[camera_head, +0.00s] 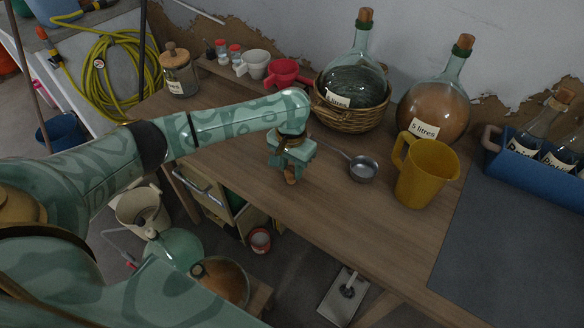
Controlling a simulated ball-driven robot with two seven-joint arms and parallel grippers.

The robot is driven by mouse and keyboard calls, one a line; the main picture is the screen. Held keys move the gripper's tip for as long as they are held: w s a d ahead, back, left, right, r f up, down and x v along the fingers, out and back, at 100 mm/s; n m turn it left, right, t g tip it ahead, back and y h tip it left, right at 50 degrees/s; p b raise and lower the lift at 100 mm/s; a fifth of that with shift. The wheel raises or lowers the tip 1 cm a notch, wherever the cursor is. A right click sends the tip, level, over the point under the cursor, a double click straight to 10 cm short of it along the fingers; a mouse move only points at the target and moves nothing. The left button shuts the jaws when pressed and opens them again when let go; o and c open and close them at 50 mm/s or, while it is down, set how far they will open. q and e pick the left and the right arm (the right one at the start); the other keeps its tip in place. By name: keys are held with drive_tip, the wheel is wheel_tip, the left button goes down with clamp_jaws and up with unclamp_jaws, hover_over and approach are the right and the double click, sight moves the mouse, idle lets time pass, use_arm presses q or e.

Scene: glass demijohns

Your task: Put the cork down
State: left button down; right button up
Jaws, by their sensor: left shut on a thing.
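My left gripper (290,160) reaches in from the left over the wooden table, pointing down. It is shut on a brown cork (290,174), whose lower end shows below the fingers. The cork is over or on the bare tabletop near the table's front edge; I cannot tell whether it touches the wood. The upper part of the cork is hidden by the fingers. My right gripper is not in view.
A metal ladle (362,168) and a yellow jug (425,172) stand to the right. Bare wood (330,205) lies right of the gripper.

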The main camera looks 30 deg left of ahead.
sight(291, 170)
use_arm(q)
drive_tip(key=shift+r, duration=0.15)
drive_tip(key=shift+s, duration=0.1)
drive_tip(key=shift+f, duration=0.4)
drive_tip(key=c, duration=1.1)
unclamp_jaws()
drive_tip(key=shift+o, duration=0.2)
drive_tip(key=shift+r, duration=0.1)
wheel_tip(291, 170, up, 13)
drive_tip(key=p, duration=0.5)
drive_tip(key=shift+p, duration=0.3)
drive_tip(key=shift+f, duration=0.2)
